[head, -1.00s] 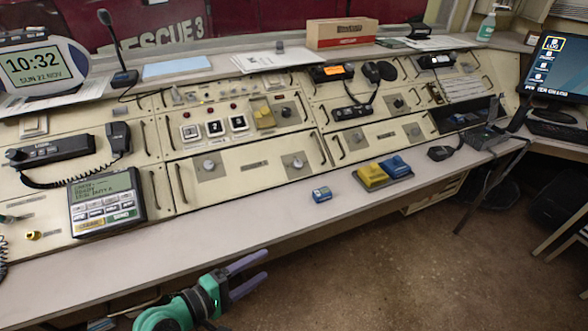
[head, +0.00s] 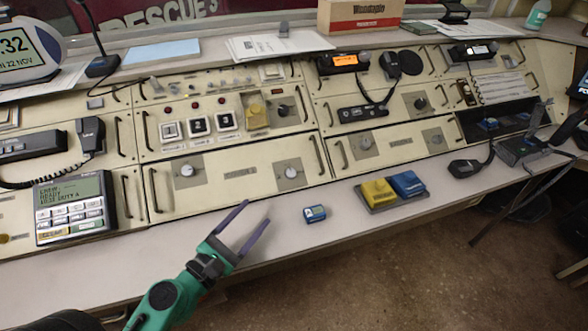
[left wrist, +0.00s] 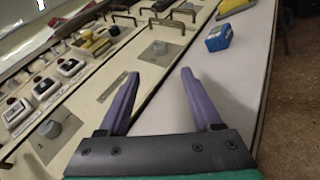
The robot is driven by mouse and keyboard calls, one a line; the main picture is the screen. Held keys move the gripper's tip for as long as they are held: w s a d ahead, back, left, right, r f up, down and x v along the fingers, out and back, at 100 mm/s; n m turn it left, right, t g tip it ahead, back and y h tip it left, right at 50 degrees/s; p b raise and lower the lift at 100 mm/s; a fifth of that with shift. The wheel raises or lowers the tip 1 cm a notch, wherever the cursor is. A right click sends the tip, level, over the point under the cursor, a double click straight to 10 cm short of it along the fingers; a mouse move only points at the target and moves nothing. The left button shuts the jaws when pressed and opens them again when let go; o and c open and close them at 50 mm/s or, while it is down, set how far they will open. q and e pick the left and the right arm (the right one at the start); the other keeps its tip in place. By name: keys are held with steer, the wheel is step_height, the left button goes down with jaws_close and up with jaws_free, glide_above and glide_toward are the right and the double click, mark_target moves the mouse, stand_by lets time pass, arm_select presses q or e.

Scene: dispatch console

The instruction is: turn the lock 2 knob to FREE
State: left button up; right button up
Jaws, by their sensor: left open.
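Round silver knobs on square grey plates sit along the lower console panels. On the lower left panel are a left knob (head: 187,170) and a right knob (head: 290,172); further right are another knob (head: 366,143) and one beyond it (head: 437,139). Their labels are too small to read, so I cannot tell which is lock 2 or where it points. My left gripper (head: 257,212) is open and empty, over the desk edge below the right knob. In the left wrist view, that knob (left wrist: 160,47) appears beyond the fingertips (left wrist: 160,73). My right gripper is not in view.
A small blue box (head: 315,214) lies on the desk right of the gripper. A tray with yellow (head: 379,192) and blue (head: 407,184) blocks is further right. Bar handles stick out at the panel edges. A keypad unit (head: 74,208) stands at left. The desk front between is clear.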

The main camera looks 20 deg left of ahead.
mark_target(288, 176)
arm_select(q)
steer(key=w+p, duration=0.1)
steer(key=w, duration=0.1)
steer(key=w+d+r+p, duration=0.1)
steer(key=shift+w+p, duration=0.35)
steer(key=x, duration=0.3)
steer(key=p+x, duration=0.1)
steer(key=x, duration=0.2)
steer(key=f+p+x, duration=0.1)
steer(key=x, duration=0.3)
steer(key=shift+d, duration=0.1)
jaws_close()
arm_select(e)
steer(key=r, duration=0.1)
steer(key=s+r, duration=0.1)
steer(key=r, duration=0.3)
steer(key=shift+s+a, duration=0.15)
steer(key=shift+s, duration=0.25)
